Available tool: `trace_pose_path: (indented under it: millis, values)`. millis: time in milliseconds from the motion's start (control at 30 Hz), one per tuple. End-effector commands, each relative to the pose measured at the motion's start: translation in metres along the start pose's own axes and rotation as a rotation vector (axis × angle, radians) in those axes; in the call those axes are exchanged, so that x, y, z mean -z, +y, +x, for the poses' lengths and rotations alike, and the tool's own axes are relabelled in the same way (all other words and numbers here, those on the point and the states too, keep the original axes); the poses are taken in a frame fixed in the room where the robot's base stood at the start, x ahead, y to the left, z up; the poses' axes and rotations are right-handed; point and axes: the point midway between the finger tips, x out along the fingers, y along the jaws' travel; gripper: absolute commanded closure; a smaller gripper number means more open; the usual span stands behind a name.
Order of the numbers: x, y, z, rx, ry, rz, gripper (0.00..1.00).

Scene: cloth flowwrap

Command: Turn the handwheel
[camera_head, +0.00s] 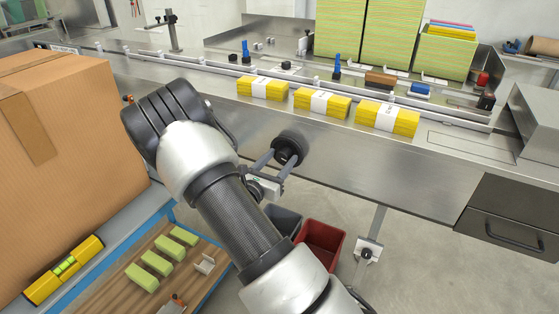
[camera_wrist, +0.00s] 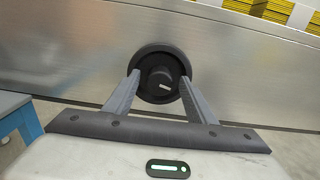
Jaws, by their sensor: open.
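The handwheel (camera_head: 291,147) is a small black round wheel on the front metal face of the machine. It also shows in the wrist view (camera_wrist: 160,62), with a raised hub and a pale mark on it. My gripper (camera_head: 275,158) is open, its two grey fingers pointing at the wheel. In the wrist view my gripper (camera_wrist: 160,88) has one finger at each side of the wheel's lower half, overlapping its rim in the picture. I cannot tell whether the fingers touch the rim.
Bundles of yellow cloths (camera_head: 322,102) lie on the machine's conveyor above the wheel. A large cardboard box (camera_head: 75,130) stands at the left on a blue-framed table. A red bin (camera_head: 322,240) and a grey bin (camera_head: 284,218) stand below. A drawer unit (camera_head: 510,225) is at the right.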

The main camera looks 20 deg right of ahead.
Motion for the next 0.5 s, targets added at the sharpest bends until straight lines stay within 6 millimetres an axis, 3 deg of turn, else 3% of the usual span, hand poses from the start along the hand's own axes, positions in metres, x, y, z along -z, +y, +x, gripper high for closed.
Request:
trace_pose_path:
  millis: [33,267,500]
  values:
    - [0.0,0.0,-0.0001,0.0,0.0,0.0,0.5]
    - [0.0001,0.0,-0.0004,0.0,0.0,0.0,0.88]
    - [-0.0007,0.0002,-0.0007,0.0,0.0,-0.015,0.91]
